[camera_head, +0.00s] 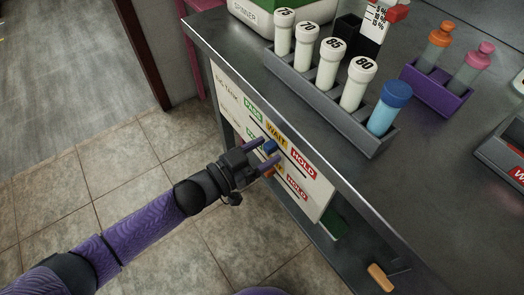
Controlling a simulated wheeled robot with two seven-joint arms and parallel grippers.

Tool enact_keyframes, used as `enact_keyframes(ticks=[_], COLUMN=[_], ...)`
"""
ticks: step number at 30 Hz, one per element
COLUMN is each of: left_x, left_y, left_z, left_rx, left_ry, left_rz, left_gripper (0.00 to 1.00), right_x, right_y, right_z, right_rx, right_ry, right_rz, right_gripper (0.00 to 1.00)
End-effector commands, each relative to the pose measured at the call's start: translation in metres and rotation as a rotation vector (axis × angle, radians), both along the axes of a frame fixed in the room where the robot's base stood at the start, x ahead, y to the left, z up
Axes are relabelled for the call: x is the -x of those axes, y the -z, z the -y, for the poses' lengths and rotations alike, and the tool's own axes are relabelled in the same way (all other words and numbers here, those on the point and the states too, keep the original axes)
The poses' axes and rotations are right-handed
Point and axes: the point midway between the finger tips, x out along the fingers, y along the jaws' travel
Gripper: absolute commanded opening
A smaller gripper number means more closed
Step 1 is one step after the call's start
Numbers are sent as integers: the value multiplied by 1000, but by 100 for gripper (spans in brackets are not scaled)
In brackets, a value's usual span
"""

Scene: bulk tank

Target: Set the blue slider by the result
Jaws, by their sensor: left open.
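A white board (229,98) is fixed to the front of the grey counter, with two rows of labels. The upper row reads PASS in green (253,108), WAIT in yellow (276,135) and HOLD in red (303,163). The blue slider (270,146) shows below the WAIT label. My left gripper (270,150) is open at the board, its two purple fingers on either side of the blue slider; I cannot tell whether they touch it. The gripper partly hides the lower row. My right gripper is out of view.
On the counter, a grey rack (376,139) holds several white-capped tubes with numbers and a blue-capped tube (388,108). A purple rack (433,89) holds orange-capped and pink-capped tubes. A spinner (250,14) stands at the back. A tan handle (380,277) sticks out low at right.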

Motion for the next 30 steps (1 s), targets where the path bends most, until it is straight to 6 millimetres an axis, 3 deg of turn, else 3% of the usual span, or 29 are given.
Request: enact_keyframes(ticks=[1,10,30], left_x=[0,0,0], left_y=[0,0,0], left_z=[0,-1,-1], left_rx=[0,0,-1], left_ry=[0,-1,-1], left_rz=[0,0,-1], left_gripper=[65,1,0], right_x=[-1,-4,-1], right_y=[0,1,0], right_z=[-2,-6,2], right_rx=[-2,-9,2], right_ry=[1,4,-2], right_rz=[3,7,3], right_gripper=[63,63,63])
